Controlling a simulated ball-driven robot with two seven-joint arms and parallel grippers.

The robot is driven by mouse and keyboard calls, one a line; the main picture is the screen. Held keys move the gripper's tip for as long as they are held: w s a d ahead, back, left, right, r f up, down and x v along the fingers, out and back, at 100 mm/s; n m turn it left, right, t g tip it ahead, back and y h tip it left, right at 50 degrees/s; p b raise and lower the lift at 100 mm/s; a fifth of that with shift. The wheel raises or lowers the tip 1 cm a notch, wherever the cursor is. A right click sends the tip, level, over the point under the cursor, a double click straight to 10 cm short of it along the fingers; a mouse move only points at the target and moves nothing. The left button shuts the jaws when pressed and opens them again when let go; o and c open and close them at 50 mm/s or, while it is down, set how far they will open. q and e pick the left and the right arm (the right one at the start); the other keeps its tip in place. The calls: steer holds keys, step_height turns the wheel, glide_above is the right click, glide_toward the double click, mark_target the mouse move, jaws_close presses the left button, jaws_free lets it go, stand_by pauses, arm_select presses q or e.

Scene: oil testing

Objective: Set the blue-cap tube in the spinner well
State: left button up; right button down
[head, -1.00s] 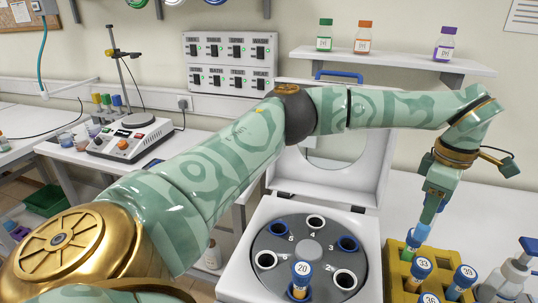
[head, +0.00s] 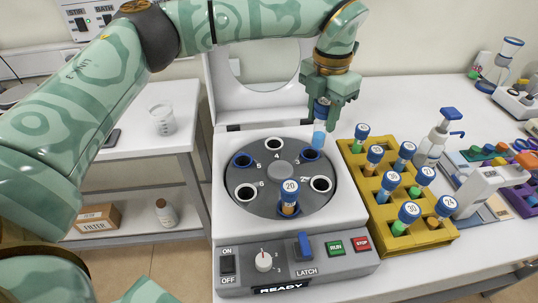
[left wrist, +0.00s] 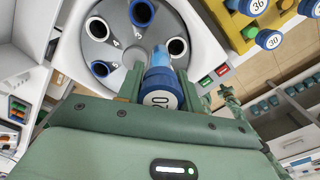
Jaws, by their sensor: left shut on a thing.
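My left gripper (head: 322,105) is shut on a blue-cap tube (head: 319,138) with a pale blue body, held upright over the right rear of the spinner rotor (head: 262,203). In the left wrist view the held tube's cap (left wrist: 160,98) reads 20, between the fingers. The tube's lower end shows close to blue-ringed well 3 (head: 311,155); I cannot tell the gap. White-ringed well 4 (head: 274,144) and blue-ringed well 5 (head: 242,160) are empty. Another blue-cap tube marked 20 (head: 289,196) stands in the front well. My right gripper is out of view.
The spinner lid (head: 222,95) is open behind the rotor. A yellow rack (head: 440,237) with several numbered tubes stands close on the right. The control panel (head: 325,272) is in front. A pump bottle (head: 437,135) stands beyond the rack.

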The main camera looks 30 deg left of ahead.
arm_select(q)
steer(key=shift+w+a+f, duration=0.1)
steer(key=shift+a, duration=0.05)
steer(key=shift+n, duration=0.3)
steer(key=w+a+f+b, duration=0.1)
steer(key=a+f, duration=0.3)
steer(key=w+a+f+b, duration=0.1)
steer(key=a+f, duration=0.3)
steer(key=w+a+f+b, duration=0.2)
steer(key=a+f, duration=0.3)
steer(key=shift+r, duration=0.1)
steer(key=o, duration=1.1)
step_height(320, 180, up, 12)
steer(key=p, duration=0.3)
